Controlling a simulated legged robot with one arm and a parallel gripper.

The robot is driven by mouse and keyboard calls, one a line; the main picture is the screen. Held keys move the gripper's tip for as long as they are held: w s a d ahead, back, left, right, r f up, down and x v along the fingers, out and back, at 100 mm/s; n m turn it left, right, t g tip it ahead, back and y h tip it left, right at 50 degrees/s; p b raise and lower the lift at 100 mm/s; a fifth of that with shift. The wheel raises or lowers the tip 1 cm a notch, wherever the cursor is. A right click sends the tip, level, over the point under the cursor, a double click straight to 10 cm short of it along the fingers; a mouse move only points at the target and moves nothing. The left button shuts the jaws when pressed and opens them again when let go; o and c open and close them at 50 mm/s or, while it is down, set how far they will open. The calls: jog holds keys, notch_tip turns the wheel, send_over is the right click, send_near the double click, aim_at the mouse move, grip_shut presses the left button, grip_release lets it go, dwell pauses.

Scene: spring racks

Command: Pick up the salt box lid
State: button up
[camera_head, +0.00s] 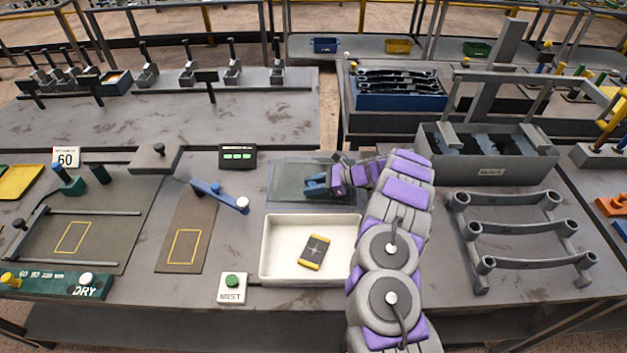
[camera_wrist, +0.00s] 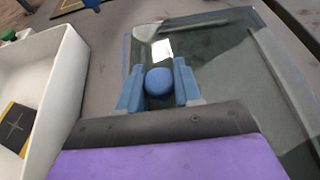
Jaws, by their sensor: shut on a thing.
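The salt box lid (camera_head: 288,180) is a clear, greenish pane behind the white tray in the head view. In the wrist view the lid (camera_wrist: 215,52) fills the middle and right, with a round blue knob (camera_wrist: 158,82) on it. My gripper (camera_head: 316,184) reaches it from the right. In the wrist view my gripper (camera_wrist: 157,85) has its two blue fingers on either side of the knob, shut on it. Whether the lid rests on its box or is slightly raised is unclear. My wrist hides the lid's right part in the head view.
A white tray (camera_head: 265,248) holding a black-and-yellow block (camera_head: 314,252) stands in front of the lid. A MIST button box (camera_head: 232,288) is at the front. A grey spring rack (camera_head: 520,228) is on the right, and a grey bin (camera_head: 490,172) behind it.

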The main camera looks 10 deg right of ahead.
grip_shut()
jog(key=shift+r, duration=0.1)
